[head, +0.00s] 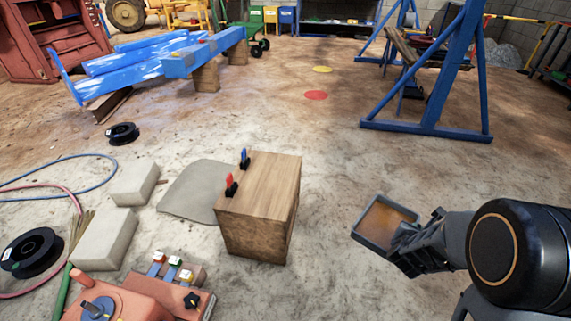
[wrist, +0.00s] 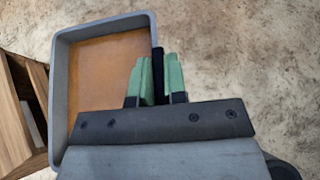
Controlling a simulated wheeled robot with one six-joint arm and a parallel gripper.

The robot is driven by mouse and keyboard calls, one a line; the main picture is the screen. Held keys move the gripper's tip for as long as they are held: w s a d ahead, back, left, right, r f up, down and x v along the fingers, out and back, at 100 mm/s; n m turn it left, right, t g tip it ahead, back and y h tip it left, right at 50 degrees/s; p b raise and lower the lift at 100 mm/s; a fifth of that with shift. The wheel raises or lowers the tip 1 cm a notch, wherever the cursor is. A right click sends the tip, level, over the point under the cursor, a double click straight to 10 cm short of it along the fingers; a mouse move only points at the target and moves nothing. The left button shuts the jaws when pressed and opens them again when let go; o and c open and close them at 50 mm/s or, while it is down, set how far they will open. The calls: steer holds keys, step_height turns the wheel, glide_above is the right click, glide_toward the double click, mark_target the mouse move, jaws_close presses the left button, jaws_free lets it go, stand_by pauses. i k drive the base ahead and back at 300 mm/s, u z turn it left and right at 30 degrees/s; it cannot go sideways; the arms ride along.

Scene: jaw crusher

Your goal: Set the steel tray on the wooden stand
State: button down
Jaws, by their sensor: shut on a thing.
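The steel tray (head: 372,238) is a shallow grey square tray with an orange-brown inner floor. My gripper (head: 400,240) is shut on the tray's right-hand rim and holds it in the air, to the right of the wooden stand. In the wrist view the tray (wrist: 62,95) fills the left middle, and the green fingers of my gripper (wrist: 154,78) pinch its right wall. The wooden stand (head: 262,185) is a box-like block with a bare middle on top. It also shows at the left edge of the wrist view (wrist: 18,110), beside the tray.
A red clip (head: 231,185) and a blue clip (head: 245,158) stand along the stand's left top edge. Pale blocks (head: 106,238), a grey mat (head: 190,192) and an orange control box (head: 125,300) lie left of it. A blue frame (head: 430,127) stands behind right.

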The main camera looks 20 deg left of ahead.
mark_target(272, 187)
steer(key=i, duration=2.95)
steer(key=u, duration=5.15)
steer(key=i, duration=0.5)
steer(key=u, duration=0.05)
